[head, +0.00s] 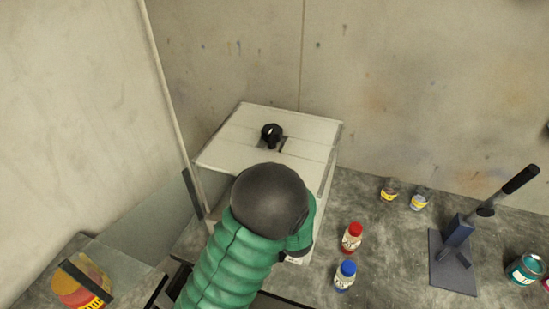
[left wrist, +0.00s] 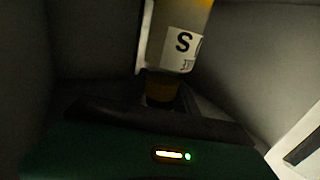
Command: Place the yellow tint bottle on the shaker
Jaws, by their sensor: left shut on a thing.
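The shaker (head: 215,160) is a white cabinet with a black knob on its flat top, standing in the middle of the head view. My green left arm, with a dark rounded joint, reaches over its front side and hides the opening and the gripper there. In the left wrist view my left gripper (left wrist: 162,100) is shut on the yellow tint bottle (left wrist: 178,48). The bottle shows a white label with a black S and amber parts above and below it. Dark grey walls surround it. Whether its base touches a surface cannot be told.
A red-capped bottle (head: 351,238) and a blue-capped bottle (head: 345,275) stand right of the arm. Two small jars (head: 389,192), a lever press (head: 457,238) and a teal can (head: 524,269) stand farther right. A yellow-orange container (head: 78,288) is at lower left, near a clear panel.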

